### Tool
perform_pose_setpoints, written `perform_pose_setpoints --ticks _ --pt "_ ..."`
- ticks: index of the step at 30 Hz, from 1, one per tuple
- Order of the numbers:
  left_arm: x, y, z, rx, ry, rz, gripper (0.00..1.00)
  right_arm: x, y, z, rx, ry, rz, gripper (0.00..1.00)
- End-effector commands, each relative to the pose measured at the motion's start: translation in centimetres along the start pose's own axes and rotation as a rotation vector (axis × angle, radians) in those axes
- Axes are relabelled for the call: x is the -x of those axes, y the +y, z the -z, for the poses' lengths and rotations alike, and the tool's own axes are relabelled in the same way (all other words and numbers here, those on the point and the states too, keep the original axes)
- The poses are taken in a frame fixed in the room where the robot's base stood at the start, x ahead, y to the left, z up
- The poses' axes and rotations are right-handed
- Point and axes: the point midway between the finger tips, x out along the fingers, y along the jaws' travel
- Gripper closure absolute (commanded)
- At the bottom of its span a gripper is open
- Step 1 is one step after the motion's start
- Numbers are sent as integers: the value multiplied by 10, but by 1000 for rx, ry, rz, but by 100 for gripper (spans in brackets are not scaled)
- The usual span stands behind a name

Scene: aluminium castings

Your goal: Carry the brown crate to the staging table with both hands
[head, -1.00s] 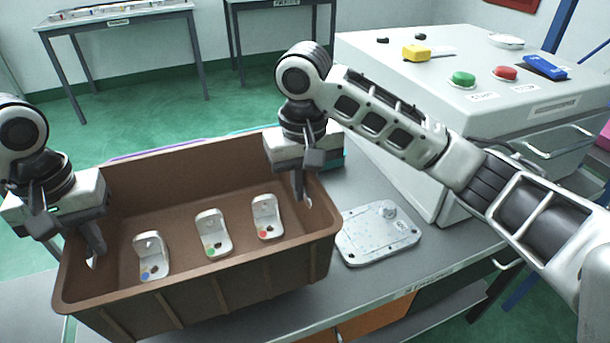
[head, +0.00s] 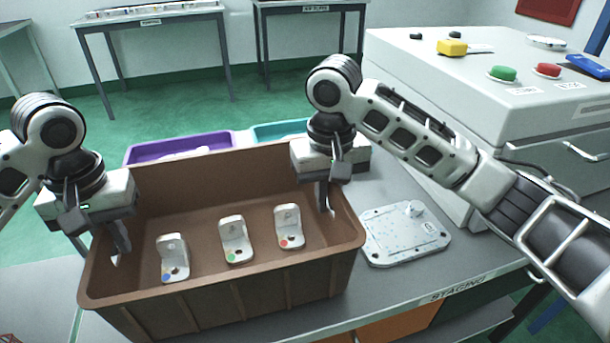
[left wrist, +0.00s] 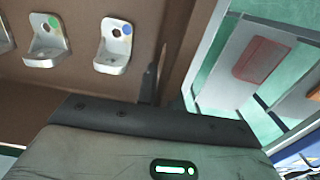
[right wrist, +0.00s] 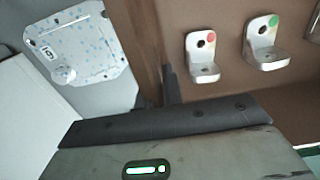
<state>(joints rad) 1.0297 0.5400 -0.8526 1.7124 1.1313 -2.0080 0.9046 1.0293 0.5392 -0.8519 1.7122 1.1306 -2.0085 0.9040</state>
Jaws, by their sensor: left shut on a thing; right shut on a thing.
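The brown crate (head: 225,300) is in the lower left of the head view, with three pale brackets in it, dotted blue (head: 173,258), green (head: 236,240) and red (head: 289,228). My left gripper (head: 117,258) is shut on the crate's left end wall, and my right gripper (head: 327,208) is shut on its right end wall. The crate looks about level. The grey staging table (head: 470,270), with a STAGING label on its front edge, is under and right of the crate. Whether the crate's underside touches the tabletop is hidden.
A pale speckled plate (head: 405,234) lies on the table right of the crate. A purple tray (head: 180,147) and a teal tray (head: 280,131) stand behind the crate. A white machine with buttons (head: 440,100) stands at the right. Other tables are at the back.

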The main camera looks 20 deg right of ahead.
Motion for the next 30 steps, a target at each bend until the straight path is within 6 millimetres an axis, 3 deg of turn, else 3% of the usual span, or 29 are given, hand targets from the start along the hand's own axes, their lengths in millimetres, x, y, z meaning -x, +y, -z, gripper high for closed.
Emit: perform_pose_setpoints --ticks 2,3,5,17,30 --pt "-9 -4 1 9 0 8 100 -9 4 1 -8 1 -8 100" --pt "-8 -4 1 9 -1 9 86 -7 4 1 -9 0 -9 86" --pt "-6 -4 0 8 -2 8 70 -6 4 1 -8 -1 -8 70" --pt "3 -1 1 2 3 3 70 -6 1 0 -2 0 -2 70" --pt "88 -2 1 6 4 5 70 -6 0 0 0 0 -1 70"
